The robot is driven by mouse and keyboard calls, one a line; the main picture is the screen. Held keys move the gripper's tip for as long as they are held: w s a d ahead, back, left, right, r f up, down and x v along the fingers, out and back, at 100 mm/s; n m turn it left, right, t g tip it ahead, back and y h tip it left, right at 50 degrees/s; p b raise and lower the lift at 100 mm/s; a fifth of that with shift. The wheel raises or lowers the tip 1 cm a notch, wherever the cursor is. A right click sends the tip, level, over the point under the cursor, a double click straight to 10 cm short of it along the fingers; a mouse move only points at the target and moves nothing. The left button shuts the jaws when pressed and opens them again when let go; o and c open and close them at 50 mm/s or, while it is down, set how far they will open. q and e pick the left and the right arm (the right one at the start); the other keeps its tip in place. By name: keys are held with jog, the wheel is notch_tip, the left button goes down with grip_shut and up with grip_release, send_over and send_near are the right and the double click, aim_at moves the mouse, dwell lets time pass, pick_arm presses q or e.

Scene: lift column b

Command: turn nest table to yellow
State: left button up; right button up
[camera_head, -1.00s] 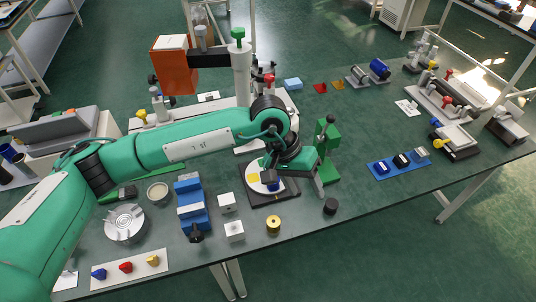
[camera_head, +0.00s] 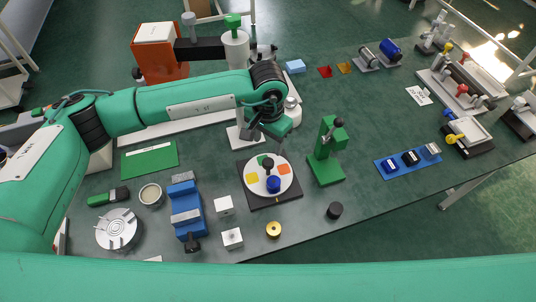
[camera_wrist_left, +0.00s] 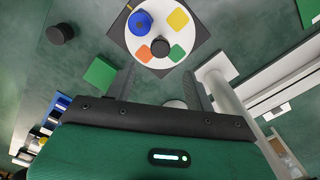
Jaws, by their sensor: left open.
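The nest table is a white round disc (camera_head: 268,184) on a dark square base (camera_head: 257,200). The wrist view shows the disc too (camera_wrist_left: 160,30). My left gripper (camera_head: 258,137) is open and empty behind the disc, apart from the knob. My right gripper is out of view.
A green stand (camera_head: 326,160) is right of the nest table. White blocks (camera_head: 224,205), a brass cylinder (camera_head: 273,230) and a black cylinder (camera_head: 334,210) stand in front. A blue vise-like fixture (camera_head: 186,212) is at left. A blue tray (camera_head: 408,159) lies at right.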

aim_at(268, 162)
pick_arm(q)
notch_tip(268, 162, down, 4)
jog(key=shift+w+p, duration=0.1)
jog(key=shift+p, duration=0.45)
notch_tip(268, 162, down, 5)
jog(key=shift+r+p, duration=0.1)
jog(key=shift+p, duration=0.5)
jog(key=shift+f, duration=0.45)
jog(key=shift+c, duration=0.6)
grip_shut()
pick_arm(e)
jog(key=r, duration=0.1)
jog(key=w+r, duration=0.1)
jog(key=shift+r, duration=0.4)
